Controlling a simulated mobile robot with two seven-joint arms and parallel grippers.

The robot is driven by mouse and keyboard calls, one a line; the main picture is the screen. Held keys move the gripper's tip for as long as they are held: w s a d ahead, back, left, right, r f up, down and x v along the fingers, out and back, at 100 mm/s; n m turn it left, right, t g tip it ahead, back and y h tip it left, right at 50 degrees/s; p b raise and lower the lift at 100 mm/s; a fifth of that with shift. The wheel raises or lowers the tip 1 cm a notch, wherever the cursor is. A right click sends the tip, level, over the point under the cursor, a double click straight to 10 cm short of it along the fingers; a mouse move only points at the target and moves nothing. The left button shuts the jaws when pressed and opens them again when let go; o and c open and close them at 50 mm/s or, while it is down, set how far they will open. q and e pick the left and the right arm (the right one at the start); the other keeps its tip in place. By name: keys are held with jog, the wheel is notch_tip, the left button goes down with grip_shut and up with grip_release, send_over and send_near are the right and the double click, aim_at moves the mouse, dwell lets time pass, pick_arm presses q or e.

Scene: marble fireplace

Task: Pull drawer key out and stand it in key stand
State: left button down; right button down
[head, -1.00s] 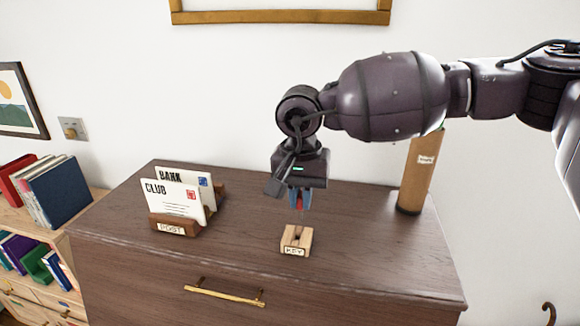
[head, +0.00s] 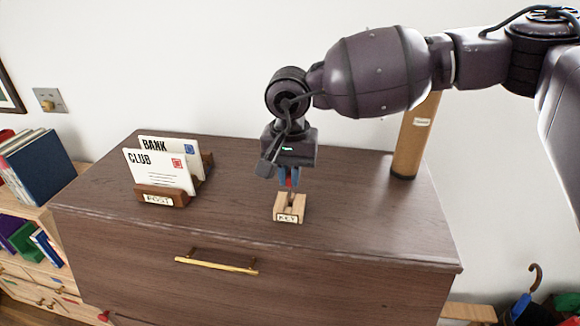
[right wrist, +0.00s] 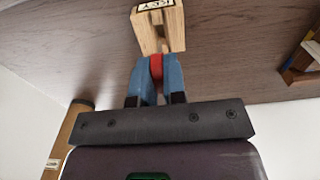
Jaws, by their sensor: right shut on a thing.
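The key stand (head: 290,215) is a small pale wooden block labelled KEY, with a slot in its top, standing on the dark wooden dresser. My right gripper (head: 289,182) points down just above it, its blue fingers shut on the red-headed key (right wrist: 157,67). The key's thin shank points down and reaches the stand's slot; how deep its tip sits cannot be told. In the right wrist view the stand (right wrist: 176,32) is right beyond the fingertips. The drawer (head: 330,285) with its brass handle (head: 215,265) is shut. My left gripper is not in view.
A wooden post rack (head: 165,200) with BANK and CLUB envelopes stands left on the dresser top (head: 235,195). A tall brown cardboard tube (head: 411,140) stands at the back right. A low bookshelf is at the left. The dresser top around the stand is clear.

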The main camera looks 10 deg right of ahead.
aim_at(290, 187)
jog(key=shift+f, duration=0.5)
jog(key=shift+r, duration=0.15)
jog(key=shift+f+b, duration=1)
jog(key=shift+b, duration=0.1)
jog(key=shift+f+b, duration=0.45)
jog(key=shift+b, duration=0.15)
dwell(1.1)
jog(key=c, duration=1.1)
grip_release()
jog(key=shift+r, duration=0.15)
